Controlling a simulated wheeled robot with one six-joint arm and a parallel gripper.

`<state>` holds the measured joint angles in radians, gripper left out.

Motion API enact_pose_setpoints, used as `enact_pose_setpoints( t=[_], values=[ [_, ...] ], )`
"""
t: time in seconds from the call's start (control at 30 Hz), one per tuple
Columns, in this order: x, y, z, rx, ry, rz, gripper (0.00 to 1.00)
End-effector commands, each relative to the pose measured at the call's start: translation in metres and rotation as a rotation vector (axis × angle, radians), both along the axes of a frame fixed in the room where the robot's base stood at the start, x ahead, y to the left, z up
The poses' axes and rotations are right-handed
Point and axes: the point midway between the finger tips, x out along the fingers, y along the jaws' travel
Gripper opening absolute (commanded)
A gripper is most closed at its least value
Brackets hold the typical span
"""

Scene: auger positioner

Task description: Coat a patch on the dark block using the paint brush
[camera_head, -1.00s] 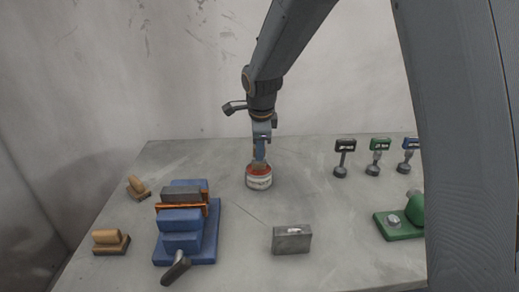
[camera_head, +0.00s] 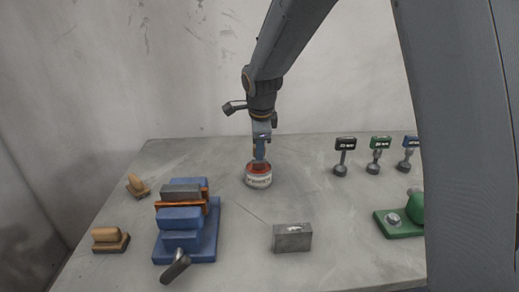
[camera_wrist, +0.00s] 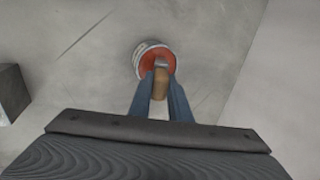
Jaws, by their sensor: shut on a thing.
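My gripper (camera_head: 260,152) is shut on the paint brush (camera_wrist: 160,84), gripping its wooden handle above the paint can (camera_head: 258,181). The brush's metal ferrule shows against the red paint in the wrist view, and its bristle end is hidden in the can. The white-labelled can stands upright on the table and also shows in the wrist view (camera_wrist: 143,62). A dark grey block (camera_head: 181,191) sits in the blue vise (camera_head: 205,240) at the left, beside an orange-brown piece. Another grey block (camera_head: 292,240) stands on the table; I cannot tell which is the task's block.
Several labelled stands (camera_head: 342,158) (camera_head: 377,157) (camera_head: 409,155) are at the back right. A green device (camera_head: 400,229) is at the right. The table between can and grey block is clear.

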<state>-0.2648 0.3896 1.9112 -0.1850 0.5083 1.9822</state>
Motion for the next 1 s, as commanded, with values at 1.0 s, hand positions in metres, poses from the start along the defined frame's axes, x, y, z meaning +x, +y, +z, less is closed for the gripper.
enact_pose_setpoints(
  t=[1.0],
  values=[
    [0.0,0.0,0.031,0.0,0.0,0.0,0.0]
  ],
)
